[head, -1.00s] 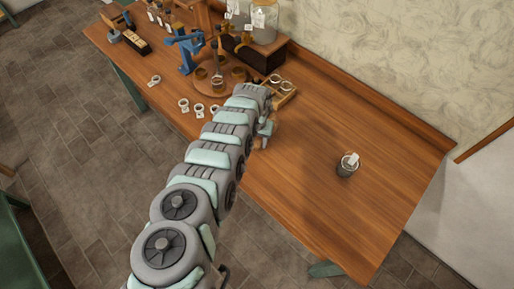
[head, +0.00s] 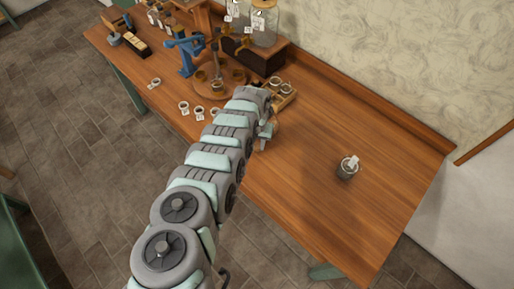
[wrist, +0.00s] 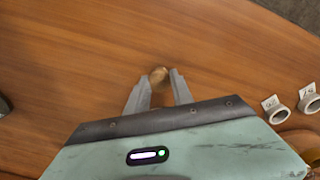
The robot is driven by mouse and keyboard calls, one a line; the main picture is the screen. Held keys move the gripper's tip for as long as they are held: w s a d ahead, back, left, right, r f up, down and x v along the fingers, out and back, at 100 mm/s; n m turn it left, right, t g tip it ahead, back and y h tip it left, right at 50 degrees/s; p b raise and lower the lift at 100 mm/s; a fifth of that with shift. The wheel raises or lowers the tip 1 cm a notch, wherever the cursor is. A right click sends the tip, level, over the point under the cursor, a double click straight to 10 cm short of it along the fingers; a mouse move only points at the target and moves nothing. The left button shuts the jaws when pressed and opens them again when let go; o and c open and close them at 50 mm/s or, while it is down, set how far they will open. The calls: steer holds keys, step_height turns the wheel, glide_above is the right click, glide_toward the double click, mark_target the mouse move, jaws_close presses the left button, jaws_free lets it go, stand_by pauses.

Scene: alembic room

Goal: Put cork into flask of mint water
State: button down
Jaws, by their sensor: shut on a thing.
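A small round brown thing that looks like the cork (wrist: 158,76) sits between the tips of my gripper (wrist: 159,84) in the wrist view, above the wooden table. My gripper is shut on it. In the head view my gripper (head: 266,135) is over the middle of the table, with the cork too small or hidden to make out. I cannot tell which vessel is the flask of mint water. A grey labelled vessel (head: 347,170) stands alone on the right part of the table.
A round wooden stand (head: 208,90) with small vessels, a blue device (head: 186,52) and a small tray (head: 287,100) with two round vessels are beyond my arm. White tagged rings (head: 183,106) lie near the table's left edge; two show in the wrist view (wrist: 275,107). The table's right part is mostly clear.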

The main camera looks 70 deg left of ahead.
mark_target(258, 146)
steer(key=shift+r, duration=0.1)
steer(key=shift+r+p, duration=1.7)
steer(key=shift+p, duration=0.35)
steer(key=shift+w, duration=0.1)
